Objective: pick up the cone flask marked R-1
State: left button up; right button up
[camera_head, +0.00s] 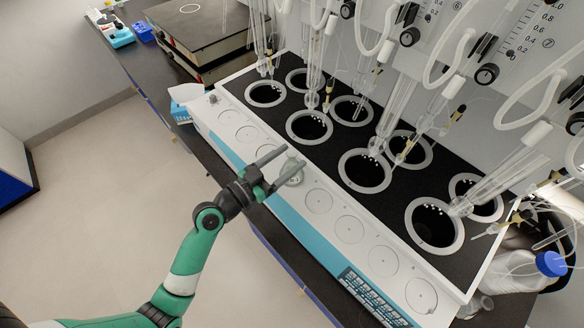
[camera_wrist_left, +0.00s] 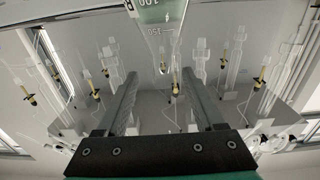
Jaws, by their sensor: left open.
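A small clear, greenish flask (camera_head: 291,174) stands on the white front ledge of the distiller. It is also in the left wrist view at the top centre, where part of the flask (camera_wrist_left: 160,12) shows scale marks such as 100 and 150. I cannot read an R-1 mark on it. My left gripper (camera_head: 294,157) is open, its two fingers reaching over the ledge on either side of the flask in the head view. I cannot tell whether a finger touches the glass. My right gripper is not in view.
The distiller (camera_head: 362,228) has a row of empty round spots on its ledge and black wells behind. Glass tubes and white hoses (camera_head: 440,60) hang over the wells. A bottle with a blue cap (camera_head: 550,264) stands at the right. A tissue box (camera_head: 181,112) is at the left end.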

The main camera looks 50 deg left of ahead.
aim_at(295, 151)
pick_arm(q)
jog(key=w, duration=0.5)
jog(key=shift+w+a, duration=0.1)
jog(key=shift+a, duration=0.1)
grip_shut()
dwell(1.1)
